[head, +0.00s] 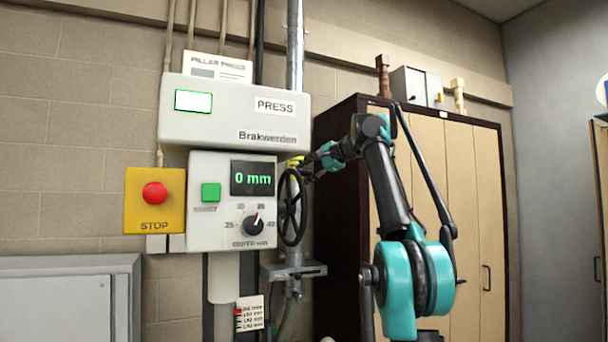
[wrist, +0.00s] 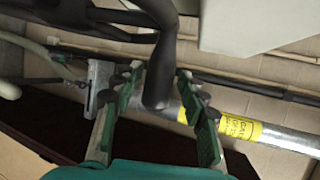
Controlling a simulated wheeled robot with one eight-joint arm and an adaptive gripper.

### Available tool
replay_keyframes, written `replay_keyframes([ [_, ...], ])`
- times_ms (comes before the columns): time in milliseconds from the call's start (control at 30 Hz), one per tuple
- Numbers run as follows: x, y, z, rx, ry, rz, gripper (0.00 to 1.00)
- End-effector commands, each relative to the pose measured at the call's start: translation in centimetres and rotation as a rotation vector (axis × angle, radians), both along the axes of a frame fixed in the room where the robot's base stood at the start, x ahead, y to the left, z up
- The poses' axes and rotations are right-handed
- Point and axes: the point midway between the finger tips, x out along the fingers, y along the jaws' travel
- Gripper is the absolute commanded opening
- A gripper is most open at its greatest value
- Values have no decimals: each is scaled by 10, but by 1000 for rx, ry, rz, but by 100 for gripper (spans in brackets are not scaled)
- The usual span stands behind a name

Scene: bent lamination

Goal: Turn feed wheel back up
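The black spoked feed wheel (head: 291,207) is on the right side of the press head, seen nearly edge-on in the head view. My gripper (head: 302,166) is at the upper part of its rim. In the wrist view, a dark curved part of the wheel (wrist: 160,25) comes down from the top, and its rounded handle (wrist: 156,85) lies between my two fingers (wrist: 160,82). The fingers stand apart, with narrow gaps visible beside the handle. Contact deeper between them is hard to judge. The depth display (head: 252,178) reads 0 mm.
The press has a green button (head: 211,193), a depth knob (head: 254,224) and a red stop button (head: 155,193). A metal pillar (head: 295,45) runs behind the wheel. A tall dark-framed cabinet (head: 340,220) stands close on the right. A grey cabinet (head: 65,300) is at lower left.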

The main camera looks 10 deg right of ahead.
Motion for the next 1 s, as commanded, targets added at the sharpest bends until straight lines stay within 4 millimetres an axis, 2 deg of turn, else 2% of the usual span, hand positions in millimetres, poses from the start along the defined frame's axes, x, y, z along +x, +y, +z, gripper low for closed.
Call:
replay_keyframes([
  [367, -4, -4, 1, -2, 2, 2, 44],
  [467, -13, -12, 5, -2, 1, -1, 44],
  [800, -61, -55, 26, -3, 1, -1, 44],
  [1000, -79, -71, 35, -1, 2, 0, 44],
])
